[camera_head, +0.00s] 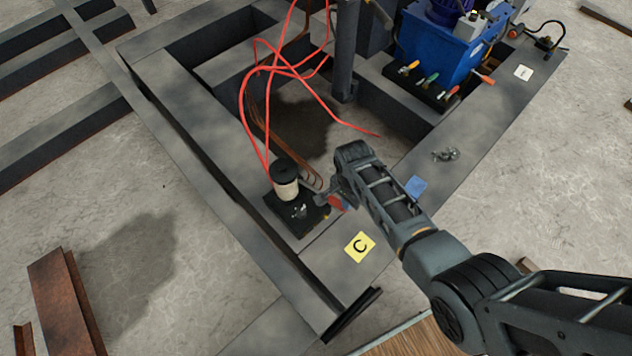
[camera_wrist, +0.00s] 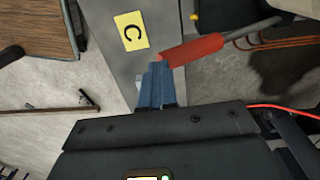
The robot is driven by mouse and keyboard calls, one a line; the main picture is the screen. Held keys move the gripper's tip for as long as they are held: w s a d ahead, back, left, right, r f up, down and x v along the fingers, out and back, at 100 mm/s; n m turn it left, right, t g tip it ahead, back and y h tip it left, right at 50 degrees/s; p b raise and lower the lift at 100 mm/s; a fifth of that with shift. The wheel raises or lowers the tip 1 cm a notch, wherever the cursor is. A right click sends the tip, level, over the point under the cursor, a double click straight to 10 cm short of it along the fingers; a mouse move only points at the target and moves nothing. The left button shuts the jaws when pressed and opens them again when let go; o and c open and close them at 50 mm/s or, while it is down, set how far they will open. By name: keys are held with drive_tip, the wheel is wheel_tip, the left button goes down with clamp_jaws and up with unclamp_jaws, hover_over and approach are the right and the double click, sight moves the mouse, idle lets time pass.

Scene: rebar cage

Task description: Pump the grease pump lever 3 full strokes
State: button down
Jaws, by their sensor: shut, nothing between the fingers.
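The grease pump (camera_head: 286,186) has a black cap and a pale cylinder on a dark plate, on the frame's near corner. Its lever has a red grip (camera_head: 337,203), at the right of the pump. In the wrist view the red grip (camera_wrist: 192,50) lies slanted, with a grey rod (camera_wrist: 252,29) running up and right from it. My gripper (camera_wrist: 157,70) has blue fingers that are shut and empty. Their tips are at the left end of the red grip; I cannot tell whether they touch it. In the head view my gripper (camera_head: 347,199) is partly hidden by the wrist.
A yellow card marked C (camera_head: 360,246) lies on the steel beam. Red hoses (camera_head: 262,100) loop over the pump's left side. A blue machine (camera_head: 440,45) with several coloured handles stands at the back right. Small metal parts (camera_head: 446,154) lie on the right beam.

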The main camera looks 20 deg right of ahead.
drive_tip(key=shift+f, duration=0.1)
drive_tip(key=shift+s+d+f+b, duration=0.15)
drive_tip(key=shift+s+f+b, duration=0.15)
drive_tip(key=shift+f, duration=0.35)
drive_tip(key=shift+s+f+b, duration=0.25)
drive_tip(key=shift+f+b, duration=0.05)
drive_tip(key=shift+f, duration=0.35)
drive_tip(key=shift+s+d+f+b, duration=0.15)
drive_tip(key=shift+s+f+b, duration=0.1)
drive_tip(key=shift+f+b, duration=0.25)
drive_tip(key=shift+f, duration=0.2)
